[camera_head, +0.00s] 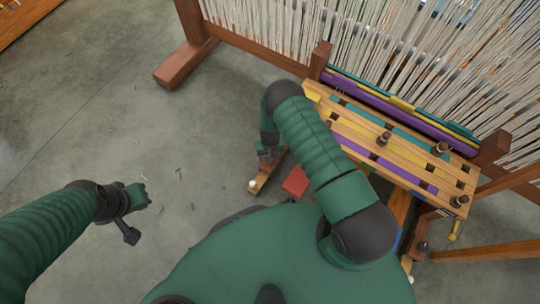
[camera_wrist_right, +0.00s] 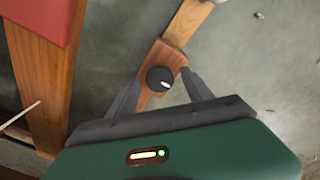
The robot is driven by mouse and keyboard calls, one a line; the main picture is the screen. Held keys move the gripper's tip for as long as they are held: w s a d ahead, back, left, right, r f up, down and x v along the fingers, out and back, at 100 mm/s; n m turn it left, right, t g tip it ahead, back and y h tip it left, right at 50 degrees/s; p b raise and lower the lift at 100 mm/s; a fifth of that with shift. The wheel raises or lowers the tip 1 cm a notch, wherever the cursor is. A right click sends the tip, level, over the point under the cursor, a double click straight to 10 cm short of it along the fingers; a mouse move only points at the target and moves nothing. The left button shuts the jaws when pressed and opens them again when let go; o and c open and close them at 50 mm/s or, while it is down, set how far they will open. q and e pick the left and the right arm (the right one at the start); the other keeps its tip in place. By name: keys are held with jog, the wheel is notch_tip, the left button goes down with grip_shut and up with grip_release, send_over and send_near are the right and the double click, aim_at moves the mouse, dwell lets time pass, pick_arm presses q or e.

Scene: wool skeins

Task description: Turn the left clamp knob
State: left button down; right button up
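A round black knob (camera_wrist_right: 160,78) with a white mark sits on a reddish wooden block (camera_wrist_right: 162,61) in the right wrist view. My right gripper (camera_wrist_right: 161,84) has its fingers spread, one on each side of the knob, with visible gaps to it. In the head view my right gripper (camera_head: 268,154) points down by a wooden foot (camera_head: 264,177) with a white end, left of the bench. The knob cannot be made out there. My left gripper (camera_head: 130,214) is at the left over bare floor, away from the bench; its fingers are too unclear to judge.
A slatted wooden bench (camera_head: 390,140) with coloured strips and dark pegs (camera_head: 384,138) stands at the right. A loom frame (camera_head: 188,66) with hanging yarn (camera_head: 290,28) is behind it. A red pad (camera_head: 296,182) lies near my right arm.

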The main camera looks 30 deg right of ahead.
notch_tip(320, 180, up, 17)
jog(key=p, duration=0.8)
jog(key=shift+f, duration=0.15)
